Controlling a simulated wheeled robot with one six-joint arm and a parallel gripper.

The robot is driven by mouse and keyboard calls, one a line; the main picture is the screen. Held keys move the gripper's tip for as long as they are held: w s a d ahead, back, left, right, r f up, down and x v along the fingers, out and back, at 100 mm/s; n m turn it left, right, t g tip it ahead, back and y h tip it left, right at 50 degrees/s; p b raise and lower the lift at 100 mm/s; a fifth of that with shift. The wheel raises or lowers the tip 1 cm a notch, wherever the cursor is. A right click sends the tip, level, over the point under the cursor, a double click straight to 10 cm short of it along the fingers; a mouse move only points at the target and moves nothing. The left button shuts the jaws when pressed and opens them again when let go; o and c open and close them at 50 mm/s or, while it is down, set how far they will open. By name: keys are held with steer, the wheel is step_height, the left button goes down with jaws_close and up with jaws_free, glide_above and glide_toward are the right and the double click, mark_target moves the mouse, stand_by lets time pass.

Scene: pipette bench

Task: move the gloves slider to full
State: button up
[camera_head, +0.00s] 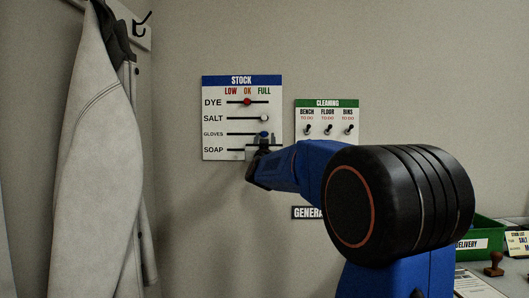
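The white STOCK board (214,125) hangs on the wall with LOW, OK and FULL columns. The blue knob (264,134) on the GLOVES row is at the right of its track, below the word FULL. My gripper (262,144) is at the board's lower right, right at the blue knob and just below it in the picture. Whether its fingers are open, or touch the knob, is not clear. My gripper and arm hide the right part of the SOAP row, and its knob cannot be made out.
The red DYE knob (247,101) is under OK and the white SALT knob (264,118) under FULL. A CLEANING board (327,104) with three switches hangs to the right. A pale coat (95,150) hangs at left. A green DELIVERY bin (483,231) stands at right.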

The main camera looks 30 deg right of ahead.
steer(key=v, duration=1.5)
steer(key=shift+s+a, duration=0.15)
steer(key=shift+s, duration=0.1)
steer(key=s+a+f+n+g+y, duration=0.3)
steer(key=s+a+f+y, duration=0.25)
steer(key=a+f, duration=0.45)
steer(key=s+a+f+n+g+y, duration=0.25)
steer(key=s+a+f+y, duration=0.35)
steer(key=f, duration=0.6)
steer(key=s+a+f+g, duration=0.1)
steer(key=s+f+g, duration=0.3)
steer(key=s+f, duration=0.4)
steer(key=s+a+f+n+g+y, duration=0.1)
steer(key=s+f+g, duration=0.3)
steer(key=s+f, duration=0.5)
steer(key=s+a, duration=0.1)
steer(key=s, duration=0.4)
steer(key=shift+s+f, duration=0.3)
steer(key=shift+s, duration=0.1)
steer(key=shift+g, duration=0.25)
